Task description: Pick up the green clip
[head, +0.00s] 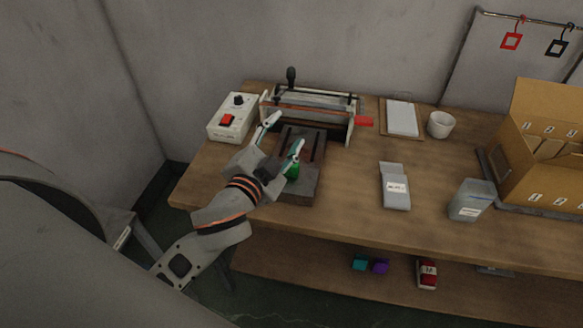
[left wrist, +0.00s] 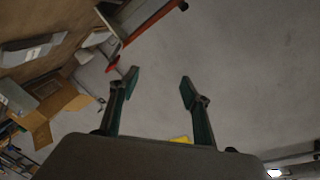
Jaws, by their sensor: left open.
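A small bright green item (head: 292,172), which looks like the green clip, shows on the dark grey base block of the bench device. It is partly hidden by my left gripper (head: 286,131). The gripper is open, with its two teal-tipped fingers spread above the block and pointing toward the device. In the left wrist view the open fingers (left wrist: 160,82) have nothing between them, with grey wall beyond. I cannot make out the green clip in that view. My right gripper is in neither view.
The device (head: 310,105) has a black-knobbed lever. A white switch box (head: 232,117) stands left of it. The table's front middle is clear.

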